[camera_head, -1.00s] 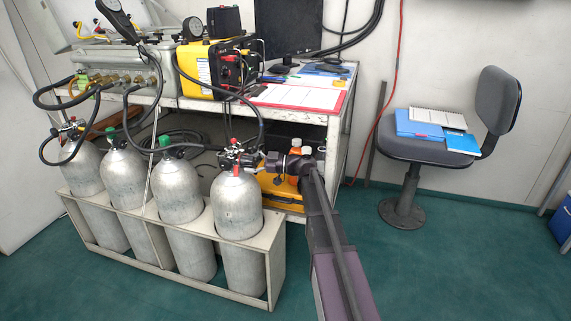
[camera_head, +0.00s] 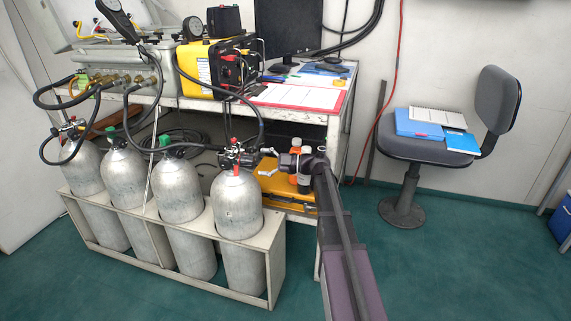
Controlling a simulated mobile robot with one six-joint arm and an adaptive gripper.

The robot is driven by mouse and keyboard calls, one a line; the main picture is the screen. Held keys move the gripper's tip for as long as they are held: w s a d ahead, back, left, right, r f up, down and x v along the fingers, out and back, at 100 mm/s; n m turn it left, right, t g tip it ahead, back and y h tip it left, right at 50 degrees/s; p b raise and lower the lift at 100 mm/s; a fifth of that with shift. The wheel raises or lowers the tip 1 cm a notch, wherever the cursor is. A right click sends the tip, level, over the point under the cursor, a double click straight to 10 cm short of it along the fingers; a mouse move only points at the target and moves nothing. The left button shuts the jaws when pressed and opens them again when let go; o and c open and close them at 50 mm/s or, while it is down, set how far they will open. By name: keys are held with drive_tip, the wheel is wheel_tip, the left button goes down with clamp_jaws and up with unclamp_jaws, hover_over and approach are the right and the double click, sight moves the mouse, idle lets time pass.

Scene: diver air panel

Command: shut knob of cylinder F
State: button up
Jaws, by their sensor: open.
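Several grey cylinders stand upright in a rack; no letter is legible, so I cannot tell which is F from markings. The rightmost cylinder (camera_head: 238,208) has a dark valve with a hose and red parts (camera_head: 235,142) on top. My gripper (camera_head: 268,153) is just right of that valve, pointing left at about its height. It is open, and its small fingertips look clear of the valve, with nothing visible between them. The second cylinder (camera_head: 125,180) and the third cylinder (camera_head: 178,192) have green tops. The leftmost cylinder (camera_head: 82,165) has a hose and red parts on its valve.
The beige rack (camera_head: 275,262) encloses the cylinders. A bench (camera_head: 352,85) behind holds a yellow unit (camera_head: 197,72) and a clipboard (camera_head: 300,96). Bottles and a yellow case (camera_head: 280,182) sit under it. Black hoses loop near the valves. A chair (camera_head: 425,148) stands right; floor between is free.

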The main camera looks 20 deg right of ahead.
drive_tip(key=v, duration=0.7)
drive_tip(key=shift+s+d, duration=0.2)
drive_tip(key=shift+d, duration=0.1)
